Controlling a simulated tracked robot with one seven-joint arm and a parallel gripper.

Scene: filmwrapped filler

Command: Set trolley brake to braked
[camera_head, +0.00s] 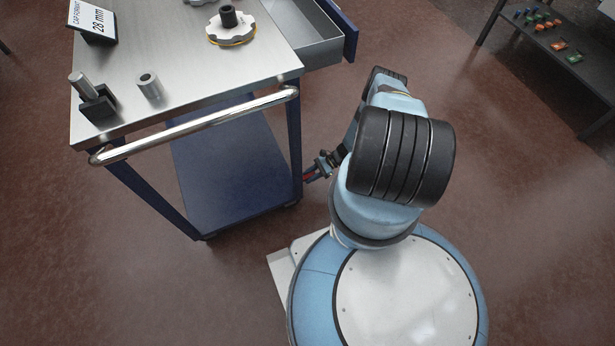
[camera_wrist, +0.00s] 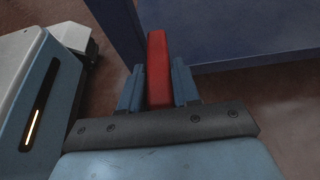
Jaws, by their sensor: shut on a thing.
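The trolley (camera_head: 235,165) has a steel top, blue legs and a blue lower shelf. It stands left of my base in the head view. My gripper (camera_head: 312,176) is low beside its near right leg. In the wrist view my gripper (camera_wrist: 158,85) is shut on a red bar, the brake lever (camera_wrist: 158,62), with one finger on each side. A bit of red also shows at the fingertips in the head view. The lever's far end and the wheel are hidden, so I cannot tell the brake's position.
A chrome push handle (camera_head: 195,127) runs along the trolley's near edge. An open drawer (camera_head: 312,45) sticks out at its right. A sign (camera_head: 93,20), metal parts and a white disc (camera_head: 230,28) stand on top. A dark bench (camera_head: 565,50) is at the far right.

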